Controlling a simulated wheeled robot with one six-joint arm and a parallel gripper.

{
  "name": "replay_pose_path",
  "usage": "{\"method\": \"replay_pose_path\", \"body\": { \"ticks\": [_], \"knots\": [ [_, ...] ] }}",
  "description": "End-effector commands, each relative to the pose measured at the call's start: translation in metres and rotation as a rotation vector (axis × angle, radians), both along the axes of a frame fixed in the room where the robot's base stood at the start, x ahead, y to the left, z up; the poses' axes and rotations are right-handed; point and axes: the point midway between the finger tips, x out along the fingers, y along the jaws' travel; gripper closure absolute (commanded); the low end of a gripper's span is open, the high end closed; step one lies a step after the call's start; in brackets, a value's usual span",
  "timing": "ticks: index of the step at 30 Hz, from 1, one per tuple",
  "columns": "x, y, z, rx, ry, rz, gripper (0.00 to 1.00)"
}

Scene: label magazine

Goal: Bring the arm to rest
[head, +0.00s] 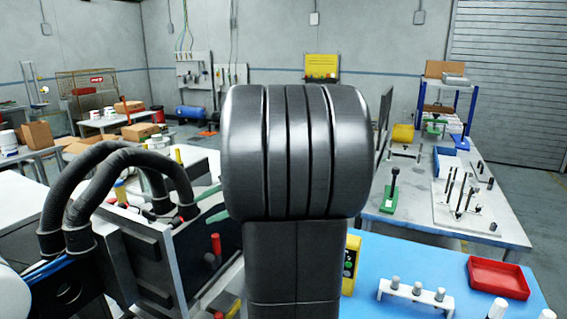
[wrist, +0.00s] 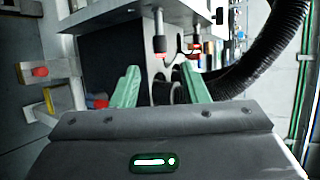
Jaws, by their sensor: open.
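My gripper (wrist: 160,86) shows in the wrist view with its two green fingers spread apart. Nothing is between them. In the head view, green finger parts show just left of the big dark arm link, which hides much of the middle of the scene. Beyond the fingers in the wrist view are a light plate and a red-tipped rod (wrist: 159,45); I cannot tell how far off they are.
A blue-topped table (head: 440,258) at lower right bears a red tray (head: 497,278) and a white peg holder (head: 415,295). Behind it stands a grey bench (head: 420,218) with a green-based stand (head: 391,192). Black corrugated hoses (head: 110,180) arch at the left.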

Motion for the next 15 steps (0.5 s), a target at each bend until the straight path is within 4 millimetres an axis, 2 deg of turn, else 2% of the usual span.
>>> {"method": "replay_pose_path", "body": {
  "ticks": [6, 15],
  "knots": [
    [-0.003, 0.04, -0.019, 0.001, 0.003, 0.004, 0.59],
    [-0.005, 0.083, -0.042, 0.001, 0.001, 0.0, 0.59]
  ]
}}
